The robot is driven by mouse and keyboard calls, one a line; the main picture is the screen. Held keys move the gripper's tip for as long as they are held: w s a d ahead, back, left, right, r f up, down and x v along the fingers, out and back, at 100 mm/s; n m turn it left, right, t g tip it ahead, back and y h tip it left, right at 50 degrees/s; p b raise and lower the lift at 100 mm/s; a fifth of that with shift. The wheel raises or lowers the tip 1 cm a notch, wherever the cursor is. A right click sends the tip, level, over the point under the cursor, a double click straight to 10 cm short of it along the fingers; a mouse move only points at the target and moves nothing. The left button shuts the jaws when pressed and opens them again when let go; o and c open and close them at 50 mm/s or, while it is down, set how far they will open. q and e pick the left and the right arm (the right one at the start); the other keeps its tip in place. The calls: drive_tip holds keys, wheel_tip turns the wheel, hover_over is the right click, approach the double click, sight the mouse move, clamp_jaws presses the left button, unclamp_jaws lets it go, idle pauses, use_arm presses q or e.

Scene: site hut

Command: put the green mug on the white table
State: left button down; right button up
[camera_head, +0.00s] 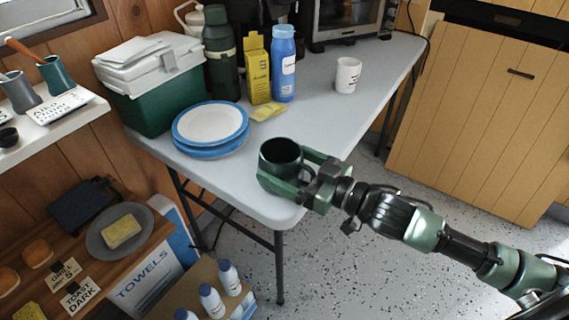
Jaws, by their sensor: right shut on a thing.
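The dark green mug (281,154) is upright at the near end of the pale table (350,118). My right gripper (284,180) comes in from the right and is shut on the mug, with a finger along each side. The mug is over the tabletop close to its near corner. I cannot tell whether its base touches the surface. My left gripper is not in view.
Blue-rimmed plates (211,124), a green cooler box (152,85), a dark flask (222,55), a yellow box (257,68), a blue bottle (283,64) and a white mug (347,75) stand on the table. The table's middle right is clear.

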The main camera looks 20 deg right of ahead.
drive_tip(key=shift+f, duration=0.1)
drive_tip(key=o, duration=1.5)
drive_tip(key=shift+o, duration=0.2)
